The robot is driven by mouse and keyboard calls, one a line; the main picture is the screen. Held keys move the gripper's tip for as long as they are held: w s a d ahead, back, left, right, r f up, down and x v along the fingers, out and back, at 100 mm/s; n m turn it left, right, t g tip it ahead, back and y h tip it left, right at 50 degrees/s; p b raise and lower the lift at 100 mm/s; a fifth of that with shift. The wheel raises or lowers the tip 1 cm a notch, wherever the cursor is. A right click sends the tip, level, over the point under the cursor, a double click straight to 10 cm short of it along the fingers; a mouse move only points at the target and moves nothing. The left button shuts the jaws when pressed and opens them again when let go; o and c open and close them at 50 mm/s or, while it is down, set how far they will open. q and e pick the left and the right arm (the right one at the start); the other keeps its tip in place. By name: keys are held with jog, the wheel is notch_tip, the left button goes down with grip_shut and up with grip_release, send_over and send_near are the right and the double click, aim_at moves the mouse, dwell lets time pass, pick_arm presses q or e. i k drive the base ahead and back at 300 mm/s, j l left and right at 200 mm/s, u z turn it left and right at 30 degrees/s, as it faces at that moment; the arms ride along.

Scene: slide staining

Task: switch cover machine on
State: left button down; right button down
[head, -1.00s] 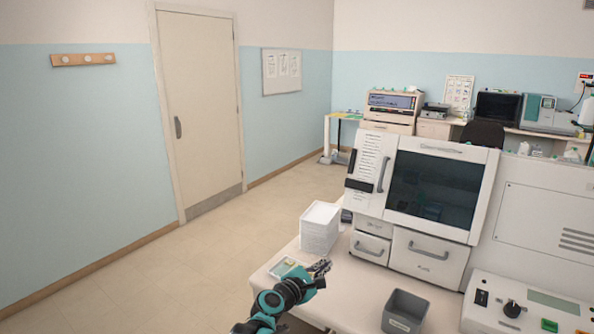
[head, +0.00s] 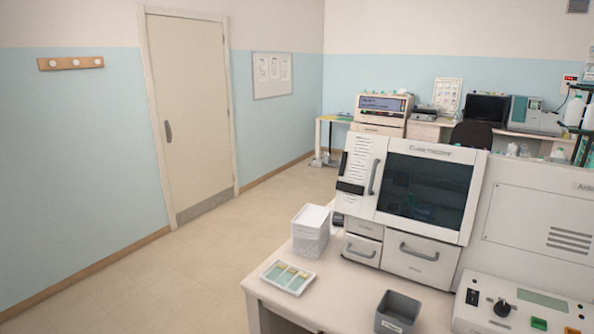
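The white machine (head: 408,245) with a dark window (head: 428,190) stands on the table. The small lettering above its window seems to read "Cover machine". Its window and drawers are closed. A tall narrow panel (head: 361,180) with a handle is on its left side. I cannot make out a power switch on it or whether it is on. Neither of my grippers is in view.
A slide tray (head: 267,275), white stacked trays (head: 311,238) and an empty grey bin (head: 398,313) stand on the table (head: 343,287). A control unit (head: 512,312) with knob, display and buttons is at lower right. Floor is clear at left.

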aim_at(473, 297)
jog(key=k+l+z, duration=0.3)
jog(key=k+l, duration=0.2)
jog(key=l, duration=0.2)
jog(key=k+l+z, duration=0.2)
jog(key=l, duration=0.2)
jog(key=k+l+z, duration=0.15)
jog(key=l, duration=0.25)
